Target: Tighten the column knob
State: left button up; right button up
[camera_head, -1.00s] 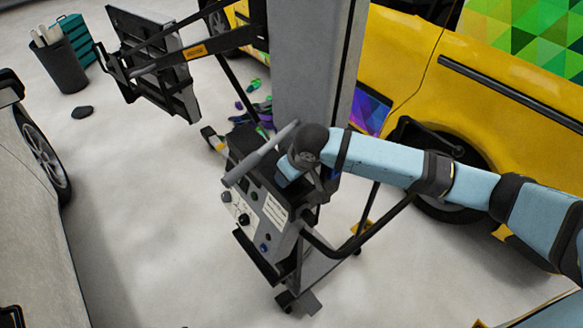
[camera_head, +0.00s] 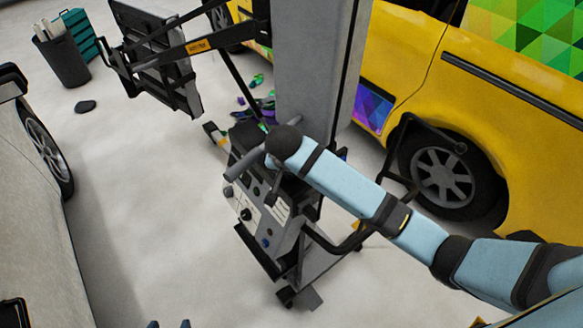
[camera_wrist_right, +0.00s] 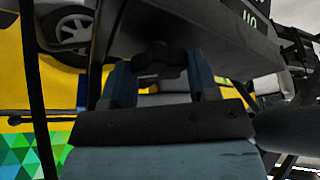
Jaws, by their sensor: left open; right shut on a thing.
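The grey column (camera_head: 310,70) stands upright in the middle of the head view, with a control box (camera_head: 262,215) at its base. My right arm reaches in from the right, and its wrist sits over the top of the box and hides its gripper there. In the right wrist view my right gripper (camera_wrist_right: 160,82) has its blue fingers on either side of a dark knob (camera_wrist_right: 158,58) and is shut on it. The knob's far side is hidden. My left gripper (camera_head: 168,324) shows only its two fingertips at the bottom edge, apart and empty, away from the column.
A yellow vehicle (camera_head: 500,110) stands close on the right and a pale car (camera_head: 30,210) on the left. A panel on an arm (camera_head: 155,60) extends left from the column. A dark bin (camera_head: 62,60) stands at the back left. The floor left of the box is clear.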

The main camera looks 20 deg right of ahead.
jog(key=m+h, duration=0.1)
jog(key=m, duration=0.2)
jog(key=shift+w+a+m+g, duration=0.1)
jog(key=shift+m+g, duration=0.3)
jog(key=shift+r+m+h, duration=0.1)
jog(key=shift+m+h, duration=0.2)
jog(key=shift+m, duration=0.3)
jog(key=shift+w, duration=0.1)
jog(key=o, duration=0.9)
